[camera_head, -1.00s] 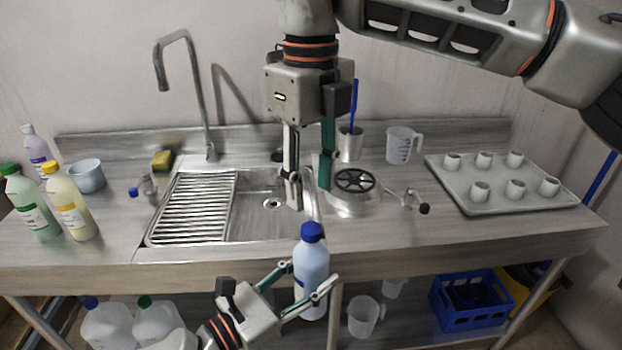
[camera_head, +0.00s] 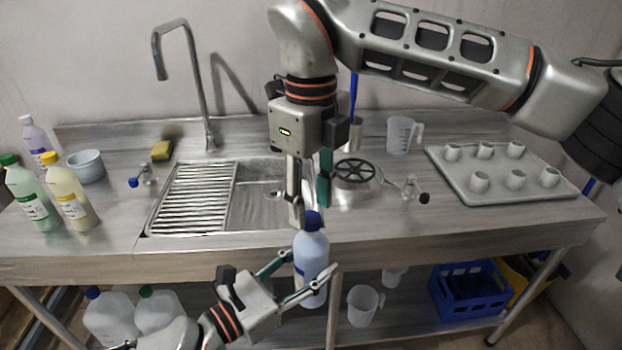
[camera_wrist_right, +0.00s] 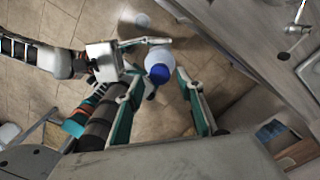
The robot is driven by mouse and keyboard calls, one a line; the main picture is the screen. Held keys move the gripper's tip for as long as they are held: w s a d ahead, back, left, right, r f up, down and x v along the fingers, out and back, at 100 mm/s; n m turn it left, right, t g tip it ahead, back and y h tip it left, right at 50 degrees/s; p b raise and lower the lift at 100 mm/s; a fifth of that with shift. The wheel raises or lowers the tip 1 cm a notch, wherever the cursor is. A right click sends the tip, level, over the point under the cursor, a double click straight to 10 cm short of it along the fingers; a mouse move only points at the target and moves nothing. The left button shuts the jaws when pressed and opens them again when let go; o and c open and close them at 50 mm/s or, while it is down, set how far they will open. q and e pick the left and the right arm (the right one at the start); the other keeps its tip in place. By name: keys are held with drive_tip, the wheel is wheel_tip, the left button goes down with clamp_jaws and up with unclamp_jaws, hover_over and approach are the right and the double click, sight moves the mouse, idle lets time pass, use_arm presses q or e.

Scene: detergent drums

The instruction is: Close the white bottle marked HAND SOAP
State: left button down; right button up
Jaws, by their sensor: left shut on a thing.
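A pale bottle (camera_head: 311,250) with a blue cap (camera_head: 313,221) stands upright in my left gripper (camera_head: 309,268), in front of the counter's edge; its lettering is not readable. The left gripper is shut on the bottle's body. My right gripper (camera_head: 311,203) points down just above the cap, its fingers apart and empty. In the right wrist view the cap (camera_wrist_right: 158,74) shows between and beyond the open fingers, with the bottle (camera_wrist_right: 160,56) below it. Whether the cap is tight on the neck I cannot tell.
The counter has a sink (camera_head: 262,180) behind the grippers and a tray of cups (camera_head: 465,188) at the right. Several bottles, one green-capped (camera_head: 30,195), stand at the left. A blue crate (camera_head: 470,295) is on the shelf below. The counter's front edge lies just behind the bottle.

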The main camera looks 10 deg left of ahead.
drive_tip(key=shift+f, duration=1.1)
clamp_jaws()
drive_tip(key=shift+o, duration=0.7)
unclamp_jaws()
wheel_tip(320, 180, up, 12)
